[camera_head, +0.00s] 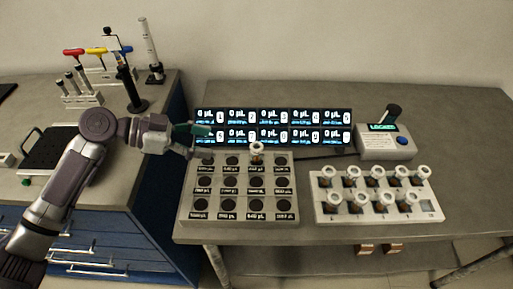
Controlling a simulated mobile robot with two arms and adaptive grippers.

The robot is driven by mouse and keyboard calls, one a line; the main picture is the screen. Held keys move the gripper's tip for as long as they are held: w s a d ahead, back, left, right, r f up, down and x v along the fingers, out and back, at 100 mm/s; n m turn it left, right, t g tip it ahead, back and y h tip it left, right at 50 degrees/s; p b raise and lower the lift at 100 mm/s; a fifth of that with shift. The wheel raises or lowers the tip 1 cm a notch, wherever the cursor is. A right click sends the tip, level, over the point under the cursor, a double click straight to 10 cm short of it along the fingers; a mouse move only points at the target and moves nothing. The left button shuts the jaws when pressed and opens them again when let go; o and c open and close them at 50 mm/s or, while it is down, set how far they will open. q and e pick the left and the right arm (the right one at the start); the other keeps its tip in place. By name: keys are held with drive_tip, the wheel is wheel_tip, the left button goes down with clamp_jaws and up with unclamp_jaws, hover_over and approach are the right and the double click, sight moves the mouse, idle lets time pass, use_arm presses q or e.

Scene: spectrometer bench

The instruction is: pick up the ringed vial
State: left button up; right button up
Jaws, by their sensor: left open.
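Several vials with white ring-shaped tops stand in the white rack (376,213) on the right. One more vial (257,151) with a white ring-shaped top stands in the back row of the grey labelled tray (240,228). I cannot tell from this view which vial is meant by "ringed". My left gripper (200,142) is open, left of the vial in the tray and apart from it, over the tray's back left corner. It partly hides the left end of the displays. My right gripper is not in view.
A row of lit displays (273,127) stands behind the tray. A small device (386,142) with a green screen and blue button sits behind the rack. The left counter holds a tool stand (97,75) and a black plate (57,147). The table's right side is clear.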

use_arm(q)
drive_tip(key=shift+d, duration=0.25)
drive_tip(key=p, duration=0.2)
approach(257, 146)
drive_tip(key=x, duration=0.3)
drive_tip(key=shift+s+f, duration=0.1)
drive_tip(key=shift+f, duration=0.3)
drive_tip(key=p+x, duration=0.1)
drive_tip(key=x, duration=0.2)
drive_tip(key=shift+r+p, duration=0.15)
drive_tip(key=shift+p, duration=0.25)
drive_tip(key=p+x, duration=0.1)
drive_tip(key=x, duration=0.2)
drive_tip(key=shift+w+d+p, duration=0.25)
drive_tip(key=shift+d+p, duration=0.05)
drive_tip(key=shift+d, duration=0.05)
drive_tip(key=shift+d+f, duration=0.2)
drive_tip(key=shift+f, duration=0.1)
drive_tip(key=shift+c, duration=0.5)
clamp_jaws()
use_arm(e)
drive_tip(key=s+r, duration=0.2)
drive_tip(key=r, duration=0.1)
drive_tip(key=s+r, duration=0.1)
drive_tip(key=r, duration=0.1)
